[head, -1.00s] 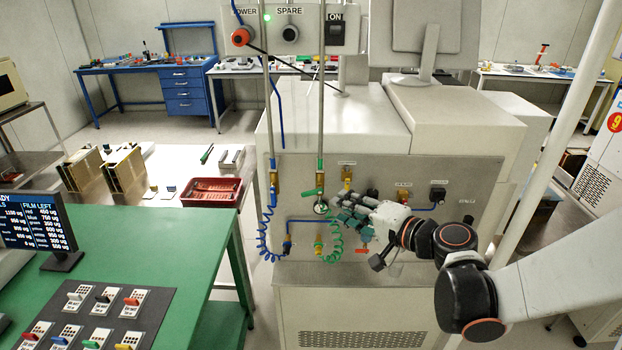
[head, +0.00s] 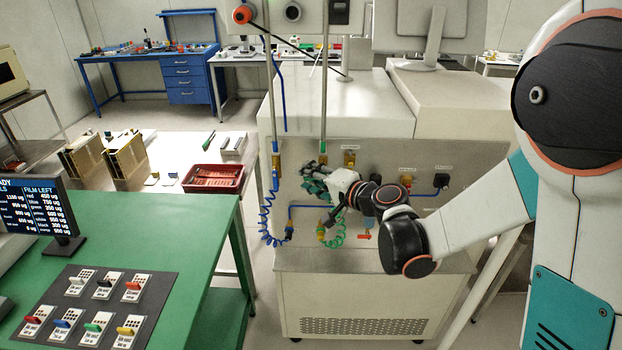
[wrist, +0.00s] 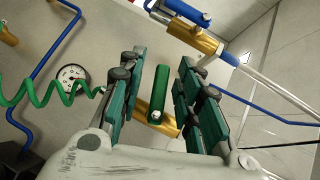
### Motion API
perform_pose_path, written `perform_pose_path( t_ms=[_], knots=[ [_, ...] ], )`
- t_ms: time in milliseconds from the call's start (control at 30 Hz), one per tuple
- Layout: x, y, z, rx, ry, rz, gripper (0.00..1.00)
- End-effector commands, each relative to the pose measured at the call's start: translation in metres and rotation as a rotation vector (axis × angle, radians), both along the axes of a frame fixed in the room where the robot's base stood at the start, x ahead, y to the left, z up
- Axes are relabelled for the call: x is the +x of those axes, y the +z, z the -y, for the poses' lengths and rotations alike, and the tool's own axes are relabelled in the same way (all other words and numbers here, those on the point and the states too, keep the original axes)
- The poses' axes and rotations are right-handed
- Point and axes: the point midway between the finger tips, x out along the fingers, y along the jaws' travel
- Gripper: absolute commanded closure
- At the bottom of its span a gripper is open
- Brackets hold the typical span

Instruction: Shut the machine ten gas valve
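A valve with a long green handle (wrist: 159,92) on a brass body (wrist: 170,130) is in the wrist view. My gripper (wrist: 158,95) has one finger on each side of this handle, with gaps showing, so it is open around it. In the head view my gripper (head: 315,180) is at the machine's panel, below the green fitting (head: 323,146) on the right vertical pipe, and hides the valve there. A blue-handled valve (wrist: 184,12) on a brass body sits to the side. I cannot read any machine number.
A round gauge (wrist: 72,78) and coiled green hose (wrist: 35,90) are close beside my gripper. A coiled blue hose (head: 268,225) hangs at left. Brass fittings (head: 349,158) stud the panel to the right. A green table (head: 185,235) stands at left.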

Motion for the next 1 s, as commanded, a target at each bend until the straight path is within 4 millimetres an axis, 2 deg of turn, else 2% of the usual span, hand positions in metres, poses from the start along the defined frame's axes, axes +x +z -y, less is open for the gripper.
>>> perform_pose_path(
  t_ms=[267, 400, 667, 1000],
  knots=[
    [0.0007, -0.0001, -0.0006, 0.0, 0.0, 0.0, 0.71],
    [0.0005, -0.0001, -0.0006, 0.0, 0.0, 0.0, 1.0],
    [0.0005, -0.001, -0.0006, 0.011, 0.0, 0.0, 1.0],
    [0.0006, 0.0017, -0.0022, 0.24, 0.001, 0.009, 1.0]
  ],
)
